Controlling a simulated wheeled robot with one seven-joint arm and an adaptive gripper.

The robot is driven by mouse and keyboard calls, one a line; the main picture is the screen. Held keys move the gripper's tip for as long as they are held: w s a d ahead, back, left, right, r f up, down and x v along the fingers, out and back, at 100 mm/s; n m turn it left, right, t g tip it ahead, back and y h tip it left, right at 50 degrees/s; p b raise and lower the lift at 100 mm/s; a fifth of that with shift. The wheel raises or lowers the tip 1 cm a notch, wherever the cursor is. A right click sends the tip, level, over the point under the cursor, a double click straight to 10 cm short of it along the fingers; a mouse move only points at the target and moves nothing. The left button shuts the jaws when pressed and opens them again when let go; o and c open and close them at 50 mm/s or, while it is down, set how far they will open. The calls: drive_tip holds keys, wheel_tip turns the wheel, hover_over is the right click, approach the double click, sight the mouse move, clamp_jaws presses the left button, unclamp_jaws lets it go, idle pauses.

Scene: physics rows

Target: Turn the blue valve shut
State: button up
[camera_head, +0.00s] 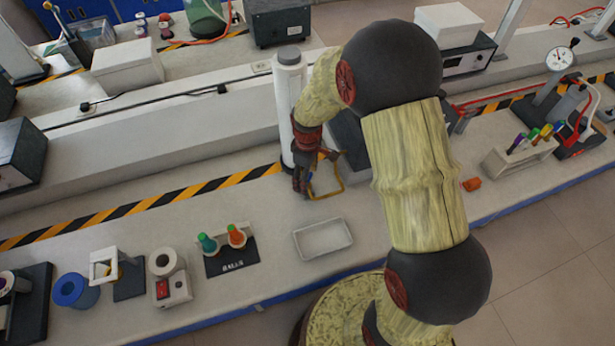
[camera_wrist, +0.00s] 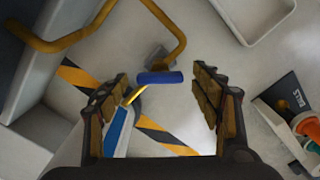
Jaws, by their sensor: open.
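The blue valve handle (camera_wrist: 160,77) is a short blue bar by a small grey block (camera_wrist: 157,57) and a bent yellow pipe (camera_wrist: 178,38) in the wrist view. My gripper (camera_wrist: 161,92) is open. Its fingers stand on either side of the handle, apart from it, with nothing held. In the head view my gripper (camera_head: 303,183) points down at the bench beside the yellow pipe (camera_head: 340,178); the handle cannot be made out there. A blue and white piece (camera_wrist: 117,132) with a yellow strip shows beside the left finger; I cannot tell what it is.
A white tray (camera_head: 323,238) lies in front of the pipe. A black board (camera_head: 230,262) with green and orange caps is to its left. A tall white cylinder (camera_head: 289,100) stands close behind my gripper. An orange block (camera_head: 471,184) lies to the right.

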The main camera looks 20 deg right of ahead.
drive_tip(key=c, duration=0.3)
drive_tip(key=c, duration=0.8)
drive_tip(key=shift+c, duration=0.3)
drive_tip(key=shift+m, duration=0.3)
drive_tip(key=m+p, duration=0.1)
drive_tip(key=m, duration=0.2)
drive_tip(key=shift+m, duration=0.3)
drive_tip(key=m+p, duration=0.1)
drive_tip(key=m, duration=0.3)
drive_tip(key=shift+m, duration=0.4)
drive_tip(key=o, duration=1.2)
drive_tip(key=shift+c, duration=0.2)
